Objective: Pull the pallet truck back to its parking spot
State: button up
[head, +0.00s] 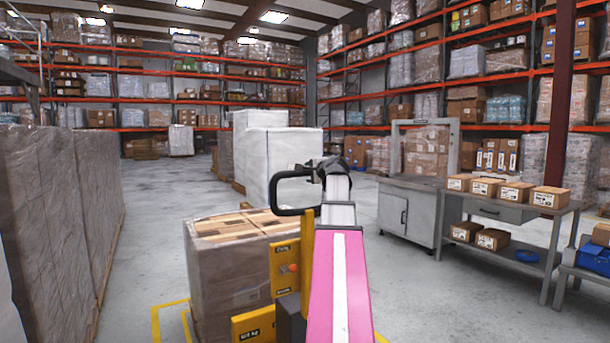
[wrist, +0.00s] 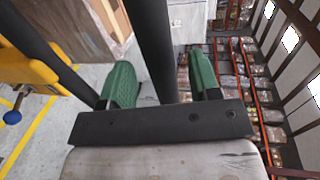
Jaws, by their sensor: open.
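The yellow pallet truck (head: 284,268) stands just in front of me, partly hidden by my pink arm. Its black loop handle (head: 284,190) rises above the body. In the wrist view its yellow part (wrist: 30,68) shows at the left. My gripper (head: 335,168) is at the right side of the handle loop. In the wrist view my gripper (wrist: 162,82) is open, with one green finger on each side of a black handle bar (wrist: 149,30). I cannot tell whether either finger touches the bar. Yellow floor lines (head: 156,322) show beside the truck. The forks are hidden.
A wrapped load with cartons on top (head: 222,270) stands beyond the truck. Tall wrapped pallets (head: 60,220) line the left. A grey cabinet (head: 408,215) and a bench with boxes (head: 520,225) stand at right. The floor at centre left (head: 150,200) is clear.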

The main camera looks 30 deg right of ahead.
jog(key=shift+w+f, duration=0.25)
jog(key=shift+w, duration=0.85)
jog(key=shift+w+f, duration=0.2)
jog(key=shift+w, duration=0.9)
grip_shut()
jog(key=shift+s, duration=0.1)
